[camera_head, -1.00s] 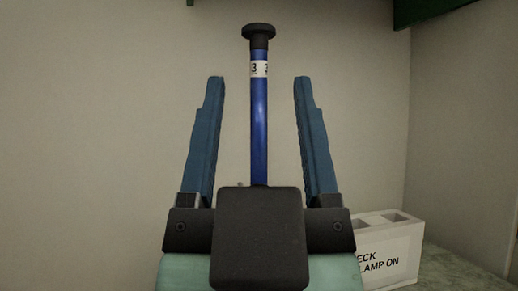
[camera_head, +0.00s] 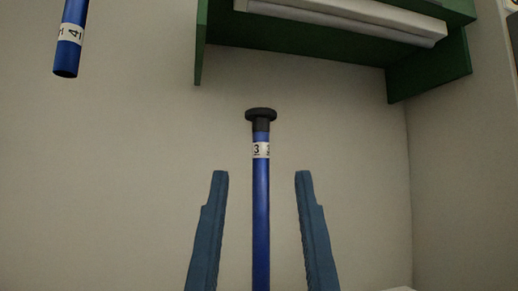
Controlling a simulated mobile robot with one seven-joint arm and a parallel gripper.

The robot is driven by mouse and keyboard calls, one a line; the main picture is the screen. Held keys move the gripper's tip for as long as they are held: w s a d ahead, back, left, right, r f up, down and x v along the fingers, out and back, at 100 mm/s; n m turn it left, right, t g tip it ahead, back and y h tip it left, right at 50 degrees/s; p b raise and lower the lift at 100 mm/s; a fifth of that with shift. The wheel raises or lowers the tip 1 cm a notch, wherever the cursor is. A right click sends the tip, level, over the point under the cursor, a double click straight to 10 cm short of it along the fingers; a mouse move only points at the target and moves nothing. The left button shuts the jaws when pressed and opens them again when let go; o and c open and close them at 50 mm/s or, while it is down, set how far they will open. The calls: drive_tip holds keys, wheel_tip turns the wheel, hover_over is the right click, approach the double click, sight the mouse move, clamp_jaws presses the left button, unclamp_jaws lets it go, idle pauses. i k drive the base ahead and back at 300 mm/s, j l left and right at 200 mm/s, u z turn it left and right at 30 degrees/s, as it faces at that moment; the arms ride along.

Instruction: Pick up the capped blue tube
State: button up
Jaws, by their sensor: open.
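The capped blue tube (camera_head: 261,215) stands upright in the middle of the head view. It has a black cap with a wide flat top (camera_head: 261,118) and a white label marked 3 just below the cap. Its lower end is out of view. My gripper (camera_head: 261,178) is open, with one blue finger on each side of the tube in the picture and a visible gap on both sides. The cap and label show above the fingertips. The gripper's body is below the frame.
Another blue tube (camera_head: 71,40) with a white label shows at the upper left, its lower end hanging free and its top cut off. A green shelf (camera_head: 430,75) holding a pale flat item (camera_head: 350,18) is at the upper right. Plain walls stand behind.

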sight(261, 118)
drive_tip(key=i+j+z, duration=0.1)
drive_tip(key=j+z, duration=0.25)
drive_tip(key=j, duration=0.2)
drive_tip(key=j+z, duration=0.35)
drive_tip(key=j, duration=0.15)
drive_tip(key=i+j, duration=0.05)
